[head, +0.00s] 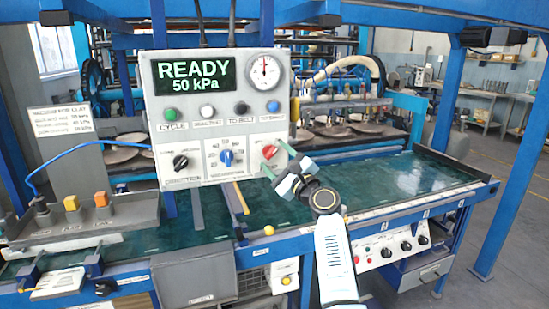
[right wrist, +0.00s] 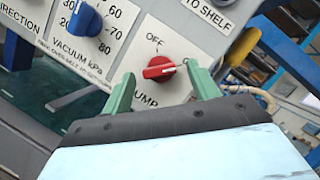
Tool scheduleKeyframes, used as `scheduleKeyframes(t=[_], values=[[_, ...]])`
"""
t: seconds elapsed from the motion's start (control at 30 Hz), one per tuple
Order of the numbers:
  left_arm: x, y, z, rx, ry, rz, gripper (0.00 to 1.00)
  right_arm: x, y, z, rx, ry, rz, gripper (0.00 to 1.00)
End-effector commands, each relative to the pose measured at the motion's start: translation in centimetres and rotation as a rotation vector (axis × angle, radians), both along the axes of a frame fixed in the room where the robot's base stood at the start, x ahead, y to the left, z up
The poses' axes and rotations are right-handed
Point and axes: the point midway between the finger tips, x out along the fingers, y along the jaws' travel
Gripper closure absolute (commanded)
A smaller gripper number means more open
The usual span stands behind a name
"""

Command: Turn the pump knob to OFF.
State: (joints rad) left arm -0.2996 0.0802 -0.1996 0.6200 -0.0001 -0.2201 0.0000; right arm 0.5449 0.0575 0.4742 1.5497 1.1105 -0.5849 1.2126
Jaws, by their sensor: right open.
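The red pump knob (head: 269,151) is at the lower right of the white control panel (head: 215,95). In the right wrist view the knob (right wrist: 158,68) shows large, with its bar lying roughly level in the picture. The word OFF is printed above and left of it, and a partly hidden PUMP label is below. My right gripper (head: 277,160) is open at the knob. In the right wrist view its green fingers (right wrist: 160,70) stand on either side of the knob, with visible gaps. I cannot tell whether the fingertips reach its depth. My left gripper is not in view.
The blue vacuum knob (head: 226,157) and black direction knob (head: 180,162) sit left of the pump knob. Coloured buttons run above. The display (head: 194,77) reads READY 50 kPa beside a gauge (head: 264,69). A green belt table (head: 400,178) lies below and behind.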

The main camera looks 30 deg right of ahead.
Motion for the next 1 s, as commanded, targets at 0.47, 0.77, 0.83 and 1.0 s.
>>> scheduleKeyframes(t=[0.47,0.77,0.83,1.0], values=[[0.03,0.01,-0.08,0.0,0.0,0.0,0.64,1.17,0.08,0.31,-0.001,0.001,0.0,0.41],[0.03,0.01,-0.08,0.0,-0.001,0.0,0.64,1.15,0.08,0.3,0.0,0.001,0.001,0.81],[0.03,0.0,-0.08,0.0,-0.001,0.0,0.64,1.15,0.08,0.29,0.0,0.001,0.001,0.85],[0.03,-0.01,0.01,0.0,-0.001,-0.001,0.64,1.14,0.06,0.32,-0.014,0.004,0.0,0.85]])
